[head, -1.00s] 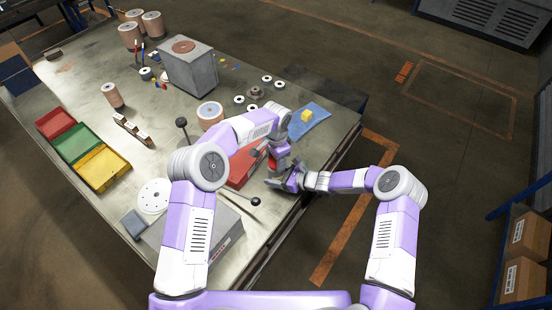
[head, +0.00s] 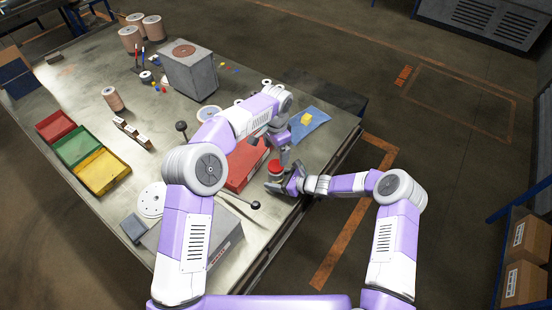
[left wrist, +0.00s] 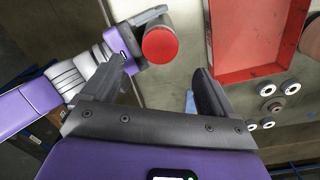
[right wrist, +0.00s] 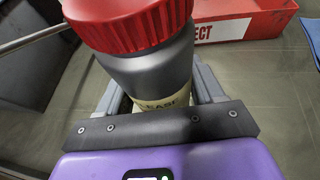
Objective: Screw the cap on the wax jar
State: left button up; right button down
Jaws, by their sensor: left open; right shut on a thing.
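The grey jar (right wrist: 155,75) is upright in my right gripper (right wrist: 158,90), whose fingers are shut on its body. A cream label with partly hidden lettering shows low on it. A ribbed red cap (right wrist: 130,25) sits on top of the jar; I see no clear gap, but cannot tell how tight it is. In the head view the red cap (head: 275,167) shows at the right gripper, near the table's front edge. My left gripper (left wrist: 158,70) is open and empty, above and apart from the cap, which shows beyond its fingers in the left wrist view (left wrist: 160,46).
A red open box (head: 243,165) stands just left of the jar. A blue cloth (head: 310,122) with a yellow block (head: 307,118) lies behind. Several white-and-dark rings (left wrist: 268,90) lie near the box. A black-knobbed lever (head: 240,203) sticks out in front.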

pick_arm(q)
jog(key=shift+r, duration=2.4)
pick_arm(e)
jog(key=shift+c, duration=0.3)
grip_release()
jog(key=shift+d, duration=0.1)
pick_arm(q)
jog(key=shift+f, duration=0.2)
pick_arm(e)
jog(key=v, duration=0.7)
jog(key=shift+s+d, duration=0.15)
jog(key=shift+s, duration=0.05)
